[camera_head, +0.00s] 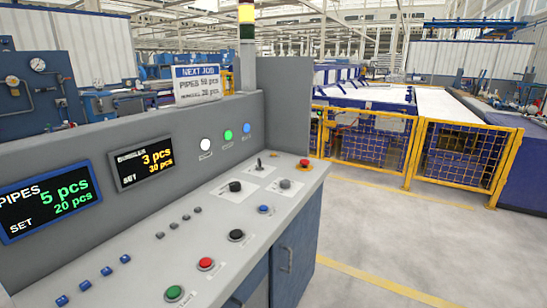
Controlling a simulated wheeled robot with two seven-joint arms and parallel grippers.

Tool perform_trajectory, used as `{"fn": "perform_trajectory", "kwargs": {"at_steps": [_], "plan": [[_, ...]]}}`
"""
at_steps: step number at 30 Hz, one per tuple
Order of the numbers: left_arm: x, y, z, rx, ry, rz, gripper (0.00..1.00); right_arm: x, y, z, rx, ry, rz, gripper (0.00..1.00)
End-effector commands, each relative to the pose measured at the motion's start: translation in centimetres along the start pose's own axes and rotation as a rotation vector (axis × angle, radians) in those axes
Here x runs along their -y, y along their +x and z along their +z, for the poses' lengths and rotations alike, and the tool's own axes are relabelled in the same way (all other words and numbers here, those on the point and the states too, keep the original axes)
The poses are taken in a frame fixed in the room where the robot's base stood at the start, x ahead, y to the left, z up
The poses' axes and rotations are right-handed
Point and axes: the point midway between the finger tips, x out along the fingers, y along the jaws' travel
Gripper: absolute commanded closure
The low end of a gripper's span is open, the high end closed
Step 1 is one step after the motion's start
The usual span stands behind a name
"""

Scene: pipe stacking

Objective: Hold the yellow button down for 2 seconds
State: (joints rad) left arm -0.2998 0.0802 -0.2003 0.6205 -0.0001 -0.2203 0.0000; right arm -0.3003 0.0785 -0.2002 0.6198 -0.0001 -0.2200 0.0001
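A grey control console (215,215) fills the left and centre. I cannot make out a plainly yellow button on it. On its sloped top are a green button (174,292), a red button (206,263), a black button (236,235) and a blue button (264,209), in a row going away from me. At the far right corner sits a red mushroom button (305,163) with some yellow-orange around its base. Neither of my grippers is in view.
White, green and blue round lamps (228,135) sit on the console's upright panel, beside two displays reading PIPES (50,202) and BUNDLES (143,162). Small blue and grey buttons line the left. A yellow fence (370,150) stands behind; the floor to the right is clear.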

Motion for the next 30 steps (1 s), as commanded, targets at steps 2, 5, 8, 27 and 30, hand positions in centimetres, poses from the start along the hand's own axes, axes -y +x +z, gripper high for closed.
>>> {"fn": "perform_trajectory", "kwargs": {"at_steps": [2, 5, 8, 27, 30], "plan": [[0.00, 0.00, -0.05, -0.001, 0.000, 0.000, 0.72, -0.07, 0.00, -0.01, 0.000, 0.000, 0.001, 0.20], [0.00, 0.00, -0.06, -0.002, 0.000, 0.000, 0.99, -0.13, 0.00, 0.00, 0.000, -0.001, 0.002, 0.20], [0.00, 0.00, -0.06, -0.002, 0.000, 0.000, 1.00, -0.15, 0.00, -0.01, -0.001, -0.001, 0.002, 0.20], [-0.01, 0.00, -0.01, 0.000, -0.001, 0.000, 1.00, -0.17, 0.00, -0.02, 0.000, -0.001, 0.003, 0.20], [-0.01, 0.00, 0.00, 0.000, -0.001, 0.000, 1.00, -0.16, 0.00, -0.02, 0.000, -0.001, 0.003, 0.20]]}}
